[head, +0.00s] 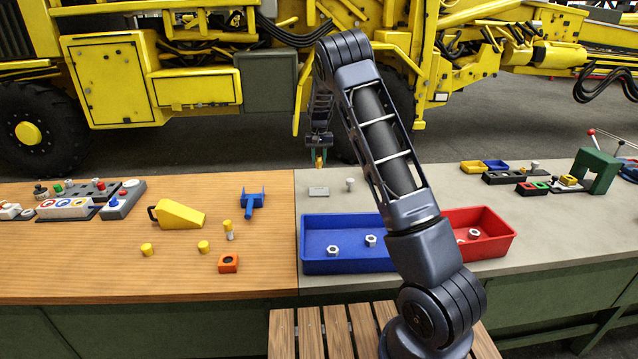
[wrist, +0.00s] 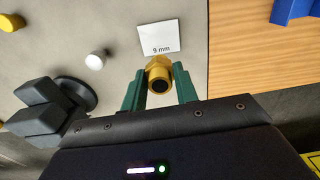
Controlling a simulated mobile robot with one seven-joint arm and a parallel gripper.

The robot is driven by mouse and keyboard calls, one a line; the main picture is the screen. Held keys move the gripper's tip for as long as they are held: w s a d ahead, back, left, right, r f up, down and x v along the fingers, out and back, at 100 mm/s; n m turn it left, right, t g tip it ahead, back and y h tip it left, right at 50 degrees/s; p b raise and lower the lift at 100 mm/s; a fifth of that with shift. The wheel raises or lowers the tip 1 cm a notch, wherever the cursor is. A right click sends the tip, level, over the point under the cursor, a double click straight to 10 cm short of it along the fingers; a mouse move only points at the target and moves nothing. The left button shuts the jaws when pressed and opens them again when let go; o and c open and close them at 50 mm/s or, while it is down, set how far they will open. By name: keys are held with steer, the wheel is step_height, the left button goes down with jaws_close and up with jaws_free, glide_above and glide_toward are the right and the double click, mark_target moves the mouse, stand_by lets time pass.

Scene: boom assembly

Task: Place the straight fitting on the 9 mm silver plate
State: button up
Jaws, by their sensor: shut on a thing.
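My gripper (head: 320,153) hangs over the far edge of the worktop, behind the plate. In the wrist view my gripper (wrist: 158,88) has its green fingers shut on the brass straight fitting (wrist: 159,68). The fitting also shows as a small gold spot (head: 319,163) below the fingers in the head view. The silver plate (head: 319,191) lies flat on the grey worktop, near its border with the wood. In the wrist view the plate (wrist: 158,36) reads "9 mm". The fitting is held above the worktop; in the wrist view it overlaps the plate's near edge.
A small silver bolt-like piece (head: 350,184) stands right of the plate. A blue bin (head: 320,268) and a red bin (head: 495,251) with nuts sit in front. A blue part (head: 252,201) lies on the wood at left.

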step_height(320, 180, down, 12)
steer(key=shift+r, duration=0.25)
stand_by(0.3)
steer(key=shift+f, duration=0.1)
steer(key=o, duration=1)
steer(key=shift+o, duration=0.2)
